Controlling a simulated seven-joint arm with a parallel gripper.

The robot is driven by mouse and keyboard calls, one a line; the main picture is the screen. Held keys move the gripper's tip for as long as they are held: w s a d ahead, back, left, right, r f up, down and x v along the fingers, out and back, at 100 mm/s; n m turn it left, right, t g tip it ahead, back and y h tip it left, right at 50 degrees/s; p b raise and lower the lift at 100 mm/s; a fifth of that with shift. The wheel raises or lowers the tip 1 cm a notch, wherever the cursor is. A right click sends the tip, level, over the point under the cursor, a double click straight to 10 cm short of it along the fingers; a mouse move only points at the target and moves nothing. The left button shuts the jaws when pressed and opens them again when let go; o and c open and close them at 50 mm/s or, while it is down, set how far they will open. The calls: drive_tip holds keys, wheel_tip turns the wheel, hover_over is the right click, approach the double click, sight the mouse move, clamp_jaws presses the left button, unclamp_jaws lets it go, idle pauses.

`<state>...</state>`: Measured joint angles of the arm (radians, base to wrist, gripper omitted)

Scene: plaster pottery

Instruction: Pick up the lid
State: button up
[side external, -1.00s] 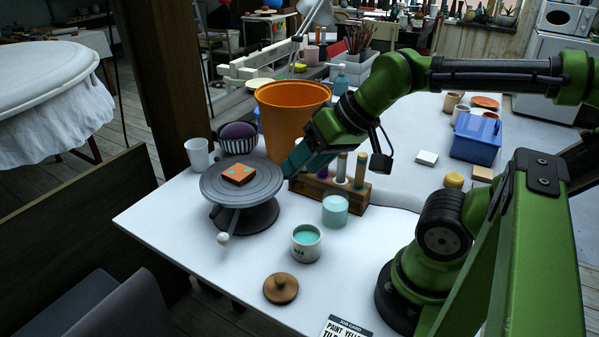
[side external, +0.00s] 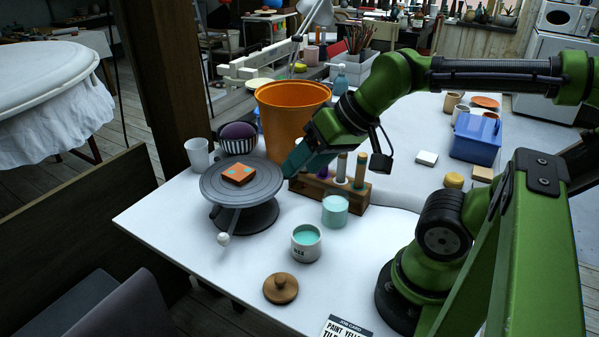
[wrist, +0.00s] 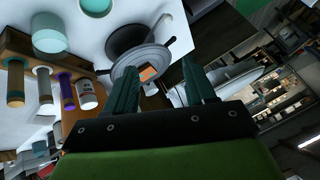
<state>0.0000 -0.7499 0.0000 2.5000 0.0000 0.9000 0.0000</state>
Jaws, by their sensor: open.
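The lid (side external: 281,288) is a round brown wooden disc with a small knob on top. It lies flat on the white table near the front edge in the side external view. A white jar (side external: 306,243) with turquoise contents stands just behind it, its top open. My gripper (side external: 290,172) is above the table between the turntable and the wooden rack, well behind the lid and apart from it. In the wrist view my gripper (wrist: 158,85) has its two fingers spread with nothing held between them. I cannot make out the lid in the wrist view.
A grey turntable (side external: 213,184) bears an orange tile (side external: 239,174). A turquoise cup (side external: 335,210) and a wooden rack (side external: 352,194) of bottles stand right of it. An orange bin (side external: 287,125) stands behind. A printed card (side external: 346,328) lies right of the lid. Table left of the lid is clear.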

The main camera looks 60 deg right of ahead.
drive_tip(key=shift+o, duration=0.3)
drive_tip(key=o, duration=0.8)
drive_tip(key=m+g, duration=0.5)
drive_tip(key=g, duration=0.4)
hover_over(280, 278)
drive_tip(key=w+d, duration=0.2)
drive_tip(key=w+d+x, duration=0.1)
drive_tip(key=x, duration=0.6)
drive_tip(key=shift+t+h, duration=0.3)
drive_tip(key=shift+h, duration=0.1)
drive_tip(key=f, duration=0.5)
drive_tip(key=s+a+f, duration=0.1)
drive_tip(key=f, duration=0.5)
drive_tip(key=s+f, duration=0.1)
drive_tip(key=f, duration=0.4)
drive_tip(key=shift+a+f, duration=0.35)
drive_tip(key=shift+f, duration=0.05)
